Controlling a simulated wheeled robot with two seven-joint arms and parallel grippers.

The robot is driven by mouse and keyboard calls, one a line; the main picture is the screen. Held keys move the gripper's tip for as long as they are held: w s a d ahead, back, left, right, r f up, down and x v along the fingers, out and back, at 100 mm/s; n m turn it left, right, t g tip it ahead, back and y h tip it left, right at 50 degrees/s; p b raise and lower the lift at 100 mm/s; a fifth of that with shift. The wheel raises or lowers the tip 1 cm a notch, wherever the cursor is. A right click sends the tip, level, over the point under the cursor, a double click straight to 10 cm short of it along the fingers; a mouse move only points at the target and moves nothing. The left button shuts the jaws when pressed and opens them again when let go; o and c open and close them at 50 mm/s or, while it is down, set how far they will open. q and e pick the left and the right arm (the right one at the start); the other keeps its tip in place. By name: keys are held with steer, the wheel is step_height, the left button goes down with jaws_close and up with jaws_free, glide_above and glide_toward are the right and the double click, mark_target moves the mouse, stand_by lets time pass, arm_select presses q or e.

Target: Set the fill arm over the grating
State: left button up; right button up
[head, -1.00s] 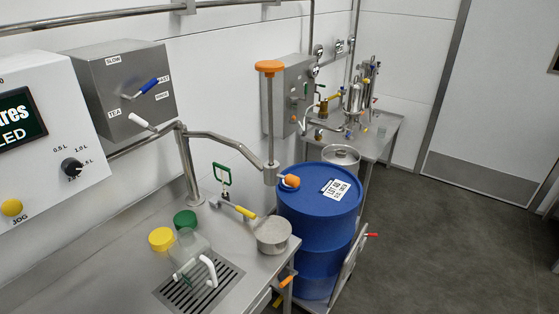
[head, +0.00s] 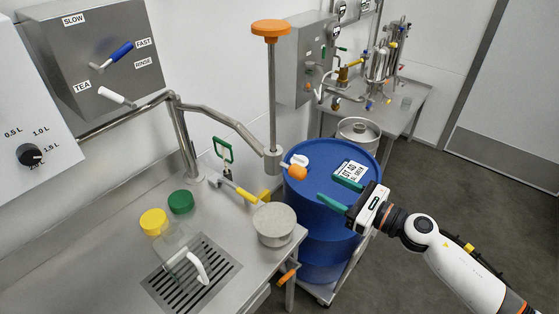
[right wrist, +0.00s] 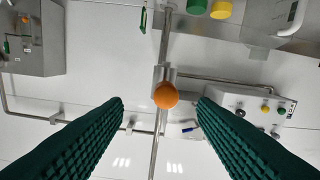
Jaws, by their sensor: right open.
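The fill arm (head: 222,118) is a bent steel pipe on a post at the back of the counter. Its outer end carries an upright rod with an orange knob (head: 271,28) on top, beside the blue drum's near left rim and clear of the grating. The slotted grating (head: 222,270) is set in the counter at lower left, with a clear white-handled jug (head: 180,256) on it. My right gripper (head: 340,194) is open and empty over the drum, right of the rod. In the right wrist view the orange knob (right wrist: 165,95) appears between the fingers, apart from them. My left gripper is out of view.
Yellow (head: 153,221) and green (head: 181,202) lids lie behind the grating. A control box (head: 95,60) hangs above the counter.

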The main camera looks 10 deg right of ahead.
mark_target(291, 170)
steer(key=p+x, duration=0.1)
steer(key=x, duration=0.2)
steer(key=p+x, duration=0.2)
steer(key=x, duration=0.2)
steer(key=p+x, duration=0.1)
steer(key=x, duration=0.3)
steer(key=shift+s+a+r, duration=0.25)
steer(key=shift+a+r, duration=0.15)
steer(key=shift+a, duration=0.05)
steer(key=shift+w+a+f, duration=0.1)
steer(key=shift+w+a, duration=0.1)
steer(key=shift+w, duration=0.1)
steer(key=shift+c, duration=0.3)
jaws_close()
